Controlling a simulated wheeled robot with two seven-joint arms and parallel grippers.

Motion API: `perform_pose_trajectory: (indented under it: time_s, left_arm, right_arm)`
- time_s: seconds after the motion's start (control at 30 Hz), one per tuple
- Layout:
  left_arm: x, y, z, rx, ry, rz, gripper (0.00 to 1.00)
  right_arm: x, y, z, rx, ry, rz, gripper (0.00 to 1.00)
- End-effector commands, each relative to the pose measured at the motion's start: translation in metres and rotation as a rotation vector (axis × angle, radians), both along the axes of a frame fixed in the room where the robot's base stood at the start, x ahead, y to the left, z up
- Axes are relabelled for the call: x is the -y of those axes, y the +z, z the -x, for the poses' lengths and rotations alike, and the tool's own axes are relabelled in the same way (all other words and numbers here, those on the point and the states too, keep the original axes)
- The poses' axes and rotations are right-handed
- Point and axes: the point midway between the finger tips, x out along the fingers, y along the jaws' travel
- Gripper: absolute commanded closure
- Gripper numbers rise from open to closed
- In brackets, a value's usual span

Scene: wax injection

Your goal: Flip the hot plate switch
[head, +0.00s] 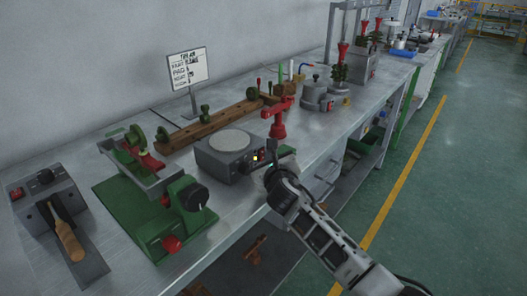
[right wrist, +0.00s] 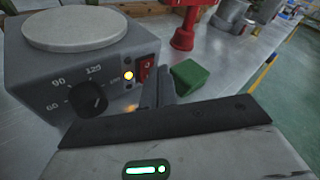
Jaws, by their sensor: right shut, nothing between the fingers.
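The hot plate (head: 220,158) is a grey box with a pale round top, standing on the bench near its front edge. In the right wrist view the hot plate (right wrist: 45,72) shows a black dial (right wrist: 88,97) with numbers and a lit yellow lamp (right wrist: 128,75). The red switch (right wrist: 147,68) is beside the lamp, at the right end of the front face. My right gripper (right wrist: 163,82) is shut and empty, its dark fingers just in front of and beside the switch. Whether they touch it cannot be told. My left gripper is not in view.
A green block (right wrist: 192,76) lies on the bench right of the fingers. A red stand (head: 278,122) is behind the hot plate. A green clamp device (head: 130,205) and a soldering-type unit with a wooden handle (head: 68,238) stand left. The aisle floor at right is clear.

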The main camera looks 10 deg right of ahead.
Motion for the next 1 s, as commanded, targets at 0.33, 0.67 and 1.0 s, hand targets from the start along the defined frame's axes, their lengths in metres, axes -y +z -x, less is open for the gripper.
perform_pose_trajectory:
  time_s: [0.33,0.67,1.0]
  left_arm:
    - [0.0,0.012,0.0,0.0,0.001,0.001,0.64]
    - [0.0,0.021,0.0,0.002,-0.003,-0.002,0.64]
    - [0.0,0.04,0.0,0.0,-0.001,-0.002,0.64]
  right_arm:
    - [0.007,-0.001,0.009,0.0,0.001,0.001,1.0]
    - [0.013,0.0,0.017,-0.001,0.0,0.002,1.0]
    - [0.033,-0.005,0.043,-0.001,0.001,0.001,1.0]
